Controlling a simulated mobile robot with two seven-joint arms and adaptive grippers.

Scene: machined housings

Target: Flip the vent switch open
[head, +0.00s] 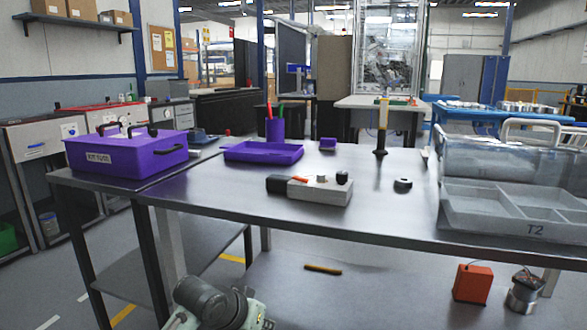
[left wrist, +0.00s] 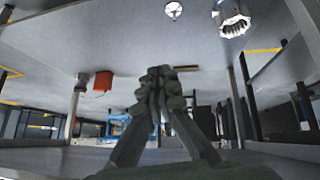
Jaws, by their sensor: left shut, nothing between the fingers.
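A small white box (head: 322,191) with a black end block (head: 281,185) lies on the metal table in the head view. It carries a small orange-red lever (head: 300,179), a pale knob and a black knob (head: 342,177). Which of these is the vent switch I cannot tell. My left gripper shows in the left wrist view (left wrist: 158,82), its fingers closed together with nothing between them. It is away from the white box, which is not visible in that view. In the head view only part of my left arm shows at the bottom, below the table's front edge. My right gripper is not visible.
On the table (head: 225,201) stand a purple case (head: 125,157), a purple tray (head: 262,152), a black-yellow post (head: 381,140), a dark ring (head: 403,184) and a clear bin (head: 505,213). An orange box (head: 473,283) and metal can (head: 524,293) sit below. The table's front middle is clear.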

